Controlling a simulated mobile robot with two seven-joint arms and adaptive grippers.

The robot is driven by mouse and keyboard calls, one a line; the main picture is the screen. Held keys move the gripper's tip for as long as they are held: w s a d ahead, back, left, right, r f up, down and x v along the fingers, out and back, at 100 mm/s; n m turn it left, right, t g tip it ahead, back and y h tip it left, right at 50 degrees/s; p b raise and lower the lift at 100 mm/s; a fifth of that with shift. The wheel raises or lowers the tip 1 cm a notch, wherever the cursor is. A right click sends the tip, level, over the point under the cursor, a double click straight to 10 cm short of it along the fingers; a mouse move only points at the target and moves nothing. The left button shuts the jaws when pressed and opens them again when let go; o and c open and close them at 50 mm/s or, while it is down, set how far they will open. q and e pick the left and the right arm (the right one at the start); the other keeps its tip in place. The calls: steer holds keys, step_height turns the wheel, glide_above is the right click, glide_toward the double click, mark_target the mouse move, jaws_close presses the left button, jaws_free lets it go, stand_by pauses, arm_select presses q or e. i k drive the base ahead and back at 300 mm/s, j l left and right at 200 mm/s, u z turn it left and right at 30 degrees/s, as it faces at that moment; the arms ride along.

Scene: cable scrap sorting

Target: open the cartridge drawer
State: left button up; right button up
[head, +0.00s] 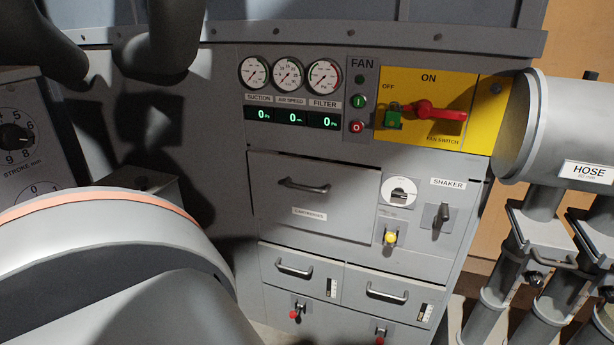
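The cartridge drawer (275,208) is the wide grey front in the middle of the cabinet, below the gauges, with a small label low on its face that is hard to read. Its bar handle (304,186) sits near the top of the front, and nothing touches it. A dark line runs along the drawer's top edge; the front looks about flush with the cabinet, but I cannot tell if it is slightly ajar. Neither of my grippers shows in the head view.
Right of the drawer are a dial (399,192), a yellow knob (391,238) and a shaker lever (441,215). Two smaller drawers (285,265) (388,291) sit below. Above right is a red fan switch (440,112) with a green padlock (393,120). Hose pipes (540,120) stand at right.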

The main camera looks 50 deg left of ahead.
mark_target(338, 201)
steer(key=k+l+u, duration=0.45)
steer(key=k, duration=0.15)
steer(key=i+j+u, duration=0.15)
steer(key=u, duration=0.2)
steer(key=i+j+u, duration=0.1)
steer(key=u, duration=0.3)
steer(key=i+u, duration=0.35)
steer(key=k+l, duration=0.1)
steer(key=l, duration=0.15)
